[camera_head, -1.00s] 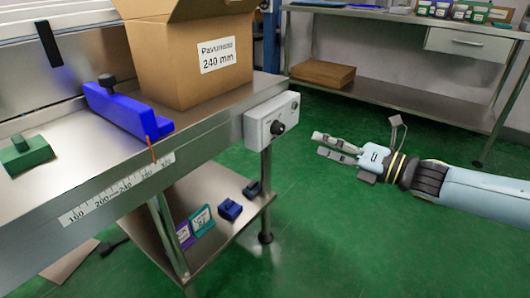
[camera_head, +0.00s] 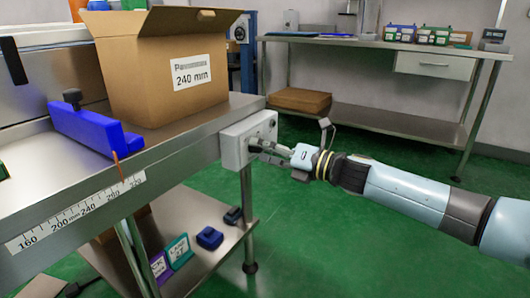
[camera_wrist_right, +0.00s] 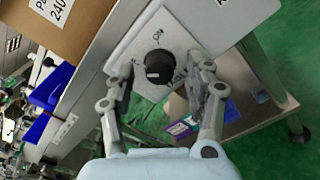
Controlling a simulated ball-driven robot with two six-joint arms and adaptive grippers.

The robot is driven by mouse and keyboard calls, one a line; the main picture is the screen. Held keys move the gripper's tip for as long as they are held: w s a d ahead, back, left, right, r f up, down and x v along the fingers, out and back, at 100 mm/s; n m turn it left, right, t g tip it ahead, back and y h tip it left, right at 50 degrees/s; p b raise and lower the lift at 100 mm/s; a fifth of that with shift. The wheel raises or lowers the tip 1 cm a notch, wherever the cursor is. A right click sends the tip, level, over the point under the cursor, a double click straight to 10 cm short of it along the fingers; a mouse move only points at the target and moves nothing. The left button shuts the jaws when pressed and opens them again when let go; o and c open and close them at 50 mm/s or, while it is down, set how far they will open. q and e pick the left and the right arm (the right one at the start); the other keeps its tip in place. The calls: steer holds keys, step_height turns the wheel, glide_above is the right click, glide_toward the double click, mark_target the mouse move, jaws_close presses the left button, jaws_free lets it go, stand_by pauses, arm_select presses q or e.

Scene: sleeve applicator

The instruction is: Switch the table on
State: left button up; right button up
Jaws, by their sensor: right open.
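The table (camera_head: 70,205) is a steel bench with a ruler scale along its front edge. A light grey control box (camera_head: 235,146) is fixed at its right end. My right gripper (camera_head: 262,147) is at the box face in the head view. In the right wrist view the right gripper (camera_wrist_right: 160,88) is open, its fingers on either side of the knob. I cannot tell whether they touch it. My left gripper is not in view.
A cardboard box (camera_head: 165,70) labelled 240 mm and a blue guide block (camera_head: 95,132) stand on the table. A lower shelf (camera_head: 205,262) holds small coloured items. A second steel bench (camera_head: 350,48) stands at the back. Green floor is clear on the right.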

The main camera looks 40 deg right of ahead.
steer(key=c, duration=1.1)
